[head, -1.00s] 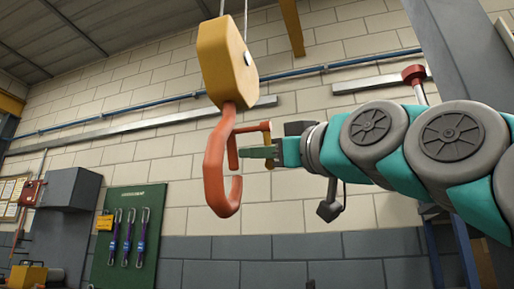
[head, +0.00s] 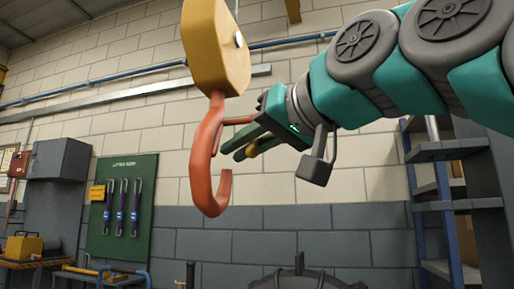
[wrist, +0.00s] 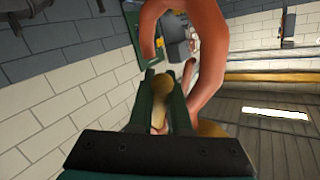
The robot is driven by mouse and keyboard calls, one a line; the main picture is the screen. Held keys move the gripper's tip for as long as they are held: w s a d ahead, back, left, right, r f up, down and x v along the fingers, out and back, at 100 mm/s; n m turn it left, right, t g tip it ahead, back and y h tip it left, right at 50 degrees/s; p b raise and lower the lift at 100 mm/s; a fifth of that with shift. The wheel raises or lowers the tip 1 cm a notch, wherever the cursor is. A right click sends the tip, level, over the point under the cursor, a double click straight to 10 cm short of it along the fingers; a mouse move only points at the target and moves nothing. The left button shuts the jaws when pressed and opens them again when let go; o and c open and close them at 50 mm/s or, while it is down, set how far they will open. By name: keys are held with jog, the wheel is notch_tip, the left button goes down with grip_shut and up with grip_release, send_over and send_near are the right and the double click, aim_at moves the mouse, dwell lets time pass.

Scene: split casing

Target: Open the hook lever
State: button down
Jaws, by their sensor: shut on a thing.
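The orange-red hook (head: 203,165) hangs from a yellow block (head: 213,45). Its lever (head: 238,120) is a thin red arm reaching right from the hook's shank toward my gripper, with a brass-coloured grip (head: 253,151) at its end. My gripper (head: 237,150) is shut on this grip, its green fingers pointing left and down. In the wrist view the brass grip (wrist: 162,95) shows between the two fingers, with the curved hook (wrist: 211,50) beyond. The fingers and wrist partly hide the lever's outer end. The hook's mouth shows a gap above its tip.
A green board (head: 122,205) with several hanging straps is on the wall at left, beside a grey cabinet (head: 58,170). A shelf rack (head: 445,200) stands at right. A dark round object (head: 300,278) is below. Air around the hook is clear.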

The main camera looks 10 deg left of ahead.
jog(key=shift+s+m, duration=0.2)
jog(key=shift+m, duration=0.2)
dwell(0.4)
jog(key=c, duration=1.2)
grip_release()
jog(key=shift+o, duration=0.2)
